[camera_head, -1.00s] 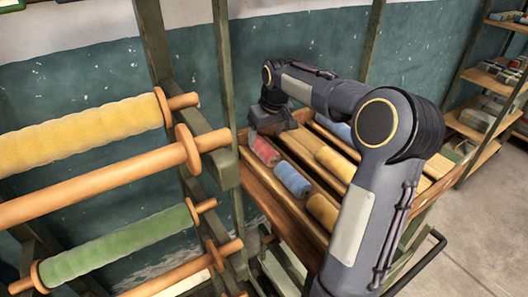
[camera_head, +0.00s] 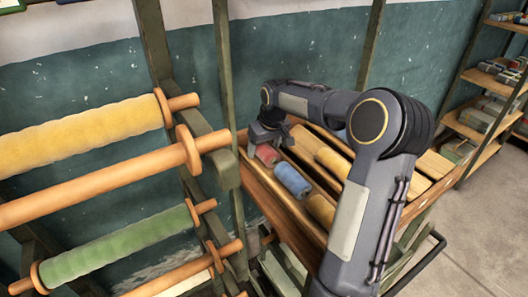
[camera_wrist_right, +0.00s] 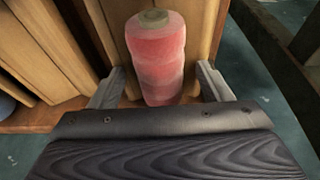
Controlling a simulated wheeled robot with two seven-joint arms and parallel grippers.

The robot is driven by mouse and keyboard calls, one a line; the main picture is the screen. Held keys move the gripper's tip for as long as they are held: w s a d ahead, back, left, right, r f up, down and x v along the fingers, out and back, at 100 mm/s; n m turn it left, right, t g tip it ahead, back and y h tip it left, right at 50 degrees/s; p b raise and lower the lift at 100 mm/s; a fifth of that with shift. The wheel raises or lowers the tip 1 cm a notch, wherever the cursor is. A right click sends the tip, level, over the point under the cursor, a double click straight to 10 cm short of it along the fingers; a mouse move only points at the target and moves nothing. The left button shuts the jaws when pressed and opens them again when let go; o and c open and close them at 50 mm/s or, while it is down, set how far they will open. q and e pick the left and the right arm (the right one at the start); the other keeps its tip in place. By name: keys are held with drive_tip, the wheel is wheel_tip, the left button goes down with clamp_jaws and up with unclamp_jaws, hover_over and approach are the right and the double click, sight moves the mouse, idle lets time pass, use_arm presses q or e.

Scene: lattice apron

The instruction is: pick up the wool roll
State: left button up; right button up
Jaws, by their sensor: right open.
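A red wool roll (camera_head: 267,155) lies in the near compartment of the wooden tray, at its left end. In the right wrist view the red roll (camera_wrist_right: 157,58) lies between the two open fingers of my right gripper (camera_wrist_right: 160,88), with a gap on each side. In the head view my right gripper (camera_head: 268,140) is just above and behind the red roll, and its fingers are mostly hidden. My left gripper is not in view.
A rack with a large yellow roll (camera_head: 85,133) and a green roll (camera_head: 120,242) stands at left.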

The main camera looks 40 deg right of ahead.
drive_tip(key=shift+f, duration=0.1)
drive_tip(key=c, duration=0.9)
drive_tip(key=shift+c, duration=1.1)
